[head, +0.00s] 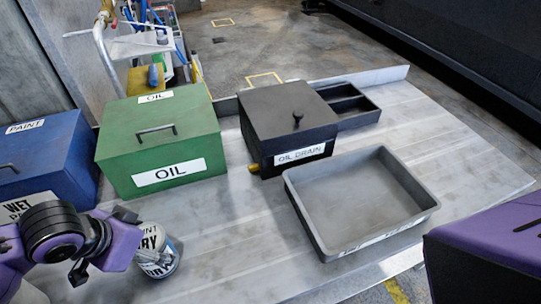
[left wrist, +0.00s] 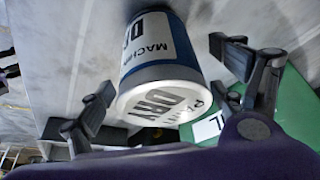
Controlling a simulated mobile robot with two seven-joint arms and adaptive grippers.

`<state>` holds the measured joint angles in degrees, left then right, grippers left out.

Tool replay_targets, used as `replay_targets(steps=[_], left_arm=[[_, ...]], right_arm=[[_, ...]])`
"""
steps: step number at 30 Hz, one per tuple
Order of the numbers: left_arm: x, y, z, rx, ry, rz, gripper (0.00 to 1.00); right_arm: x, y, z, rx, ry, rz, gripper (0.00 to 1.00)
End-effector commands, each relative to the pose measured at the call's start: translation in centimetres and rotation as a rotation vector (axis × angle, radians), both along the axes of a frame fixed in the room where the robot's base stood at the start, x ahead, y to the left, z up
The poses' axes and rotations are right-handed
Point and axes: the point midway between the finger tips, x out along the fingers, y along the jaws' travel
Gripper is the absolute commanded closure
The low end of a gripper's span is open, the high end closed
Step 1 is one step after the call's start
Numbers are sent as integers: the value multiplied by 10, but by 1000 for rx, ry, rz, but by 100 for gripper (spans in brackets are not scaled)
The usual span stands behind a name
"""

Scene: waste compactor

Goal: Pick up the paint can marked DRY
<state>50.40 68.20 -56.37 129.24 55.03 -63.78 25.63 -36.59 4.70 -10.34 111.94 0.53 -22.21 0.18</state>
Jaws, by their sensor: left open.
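The paint can marked DRY (head: 158,254) stands on the metal table in the head view, partly behind my left gripper (head: 108,244). In the left wrist view the can (left wrist: 160,82) shows its white lid lettered DRY and a white and blue side label. My left gripper (left wrist: 168,82) is open, with one finger on each side of the can in that view. I cannot tell whether a finger touches it. My right gripper is not in view.
A white label reading WET (head: 20,204) shows left of my gripper. Behind stand a blue PAINT box (head: 65,155), a green OIL box (head: 120,150) and a black OIL DRAIN box (head: 290,125). A grey tray (head: 355,200) lies right. Bare table (head: 235,235) lies between can and tray.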

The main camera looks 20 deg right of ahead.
Motion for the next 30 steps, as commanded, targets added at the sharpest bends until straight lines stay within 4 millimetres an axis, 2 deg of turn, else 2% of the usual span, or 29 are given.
replay_targets(steps=[2,15,24,30], left_arm=[[0,0,1,1,-1,0,17],[0,0,1,0,0,0,74],[1,0,3,-1,-2,-1,76],[2,0,19,0,-4,0,76]], right_arm=[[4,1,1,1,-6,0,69],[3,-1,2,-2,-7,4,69],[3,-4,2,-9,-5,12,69],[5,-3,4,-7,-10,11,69]])
